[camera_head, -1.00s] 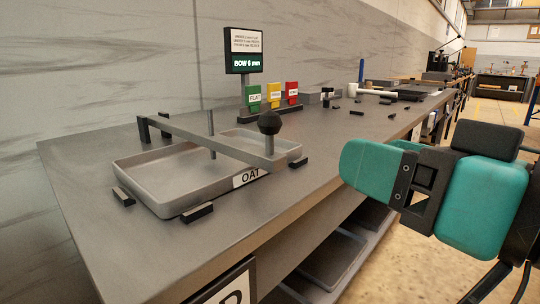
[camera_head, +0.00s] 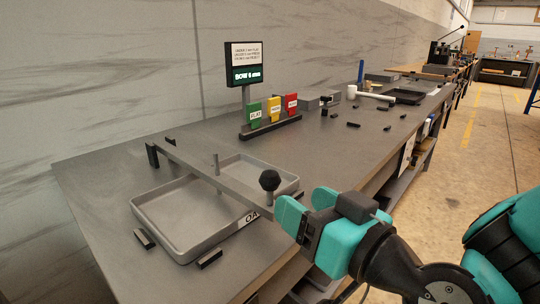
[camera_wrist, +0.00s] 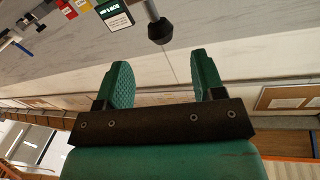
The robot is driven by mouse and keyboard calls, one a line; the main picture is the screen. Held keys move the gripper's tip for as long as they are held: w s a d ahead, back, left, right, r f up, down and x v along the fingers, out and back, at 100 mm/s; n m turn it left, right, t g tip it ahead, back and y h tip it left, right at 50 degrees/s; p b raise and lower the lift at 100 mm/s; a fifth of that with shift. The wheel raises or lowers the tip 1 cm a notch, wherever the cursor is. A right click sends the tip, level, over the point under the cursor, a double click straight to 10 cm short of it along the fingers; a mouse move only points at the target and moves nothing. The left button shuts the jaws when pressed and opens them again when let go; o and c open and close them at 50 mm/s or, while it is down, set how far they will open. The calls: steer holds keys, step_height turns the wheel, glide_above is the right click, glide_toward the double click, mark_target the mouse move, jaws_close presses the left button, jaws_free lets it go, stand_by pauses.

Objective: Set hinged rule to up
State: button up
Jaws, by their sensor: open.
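The hinged rule (camera_head: 228,183) is a grey bar lying lowered across the grey tray (camera_head: 165,241), with its black hinge posts at the back left. A black ball knob (camera_head: 269,180) stands on a short stem at its front right end. The knob also shows in the wrist view (camera_wrist: 160,32), beyond my fingertips and roughly centred between them. My gripper (camera_head: 304,205) is open and empty, just right of the knob and apart from it. Part of the tray's label is hidden behind my gripper in the head view.
A display sign (camera_head: 246,63) stands behind green, yellow and red tags (camera_head: 273,109) on a black base. Small black blocks (camera_head: 209,259) sit around the tray. A white-headed mallet (camera_head: 353,92) lies farther along the bench. The bench's left end (camera_head: 95,205) is clear.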

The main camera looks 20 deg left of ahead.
mark_target(277, 182)
steer(key=p+x, duration=0.2)
steer(key=x, duration=0.1)
steer(key=p+x, duration=0.3)
steer(key=x, duration=0.1)
steer(key=shift+a+r, duration=0.15)
steer(key=shift+r, duration=0.1)
steer(key=shift+w+a+f+p, duration=0.25)
steer(key=shift+w+a+p, duration=0.2)
steer(key=shift+a+p, duration=0.15)
